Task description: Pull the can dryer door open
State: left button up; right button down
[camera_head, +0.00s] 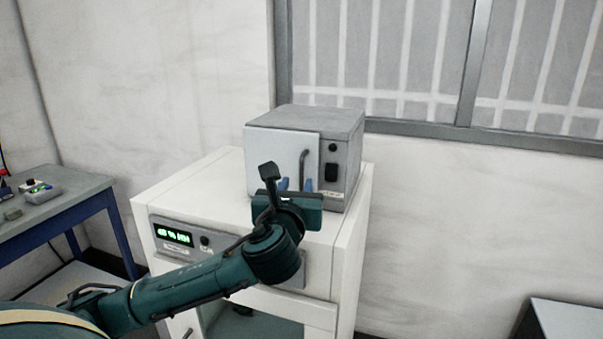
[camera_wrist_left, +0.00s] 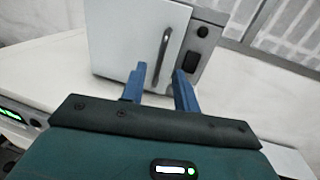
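The can dryer is a small grey box (camera_head: 335,122) on top of a white cabinet. Its pale door (camera_head: 262,145) faces me and looks shut, with a vertical bar handle (camera_head: 303,169) near its right edge. In the left wrist view the door (camera_wrist_left: 130,40) and the handle (camera_wrist_left: 162,58) lie ahead of my left gripper (camera_wrist_left: 160,82). Its two blue fingers are apart with nothing between them, and the handle appears beyond the gap. The left gripper (camera_head: 296,184) hides the lower part of the door in the head view. My right gripper is not in view.
The white cabinet (camera_head: 350,250) has a panel with a green display (camera_head: 174,236) and a glass-fronted lower section. A blue-legged table (camera_head: 85,190) with small items stands at the left. A barred window (camera_head: 400,60) is behind. A grey-topped unit (camera_head: 570,318) is at lower right.

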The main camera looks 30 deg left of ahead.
aim_at(301, 174)
pick_arm(q)
jog(key=x, duration=0.5)
jog(key=shift+w+p, duration=0.2)
jog(key=shift+p, duration=0.1)
jog(key=shift+c, duration=0.5)
grip_shut()
